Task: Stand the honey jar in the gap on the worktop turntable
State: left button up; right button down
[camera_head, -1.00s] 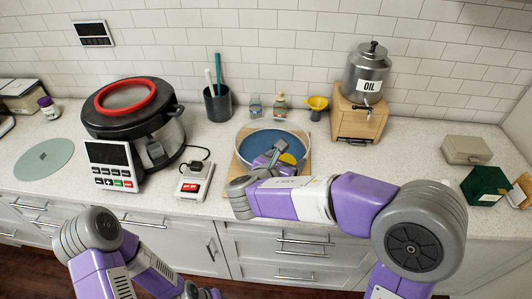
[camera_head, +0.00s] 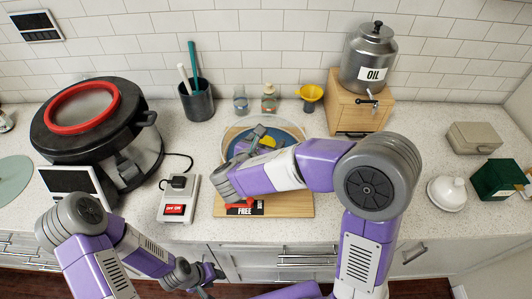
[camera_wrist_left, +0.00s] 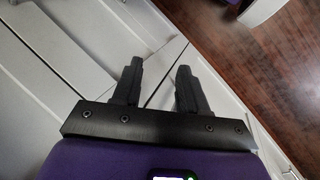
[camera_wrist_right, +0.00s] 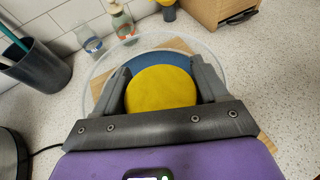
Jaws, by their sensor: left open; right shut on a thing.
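My right gripper (camera_wrist_right: 162,85) is shut on a round yellow-lidded jar (camera_wrist_right: 160,92), seen from above; I take it to be the honey jar. In the head view its yellow lid (camera_head: 267,142) shows between the fingers, over the turntable. The turntable has a blue disc (camera_wrist_right: 172,57) and a clear rim (camera_head: 300,128). The gripper and arm hide much of it, so I cannot see the gap or whether the jar touches the disc. My left gripper (camera_wrist_left: 160,75) is open and empty, low in front of the cabinet fronts.
The turntable sits on a wooden board (camera_head: 290,206) with a "FREE" label. Behind are two small bottles (camera_head: 269,99), a yellow funnel (camera_head: 311,93) and a utensil cup (camera_head: 196,101). The oil can's wooden stand (camera_head: 358,103) is at right, a switch box (camera_head: 178,200) at left.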

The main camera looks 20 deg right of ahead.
jog(key=shift+w+f+b, duration=0.1)
jog(key=shift+f+b, duration=0.3)
jog(key=shift+f, duration=1.4)
jog(key=shift+f, duration=0.15)
jog(key=shift+c, duration=0.2)
grip_release()
jog(key=shift+r, duration=0.2)
jog(key=p+v, duration=0.1)
jog(key=v, duration=1.1)
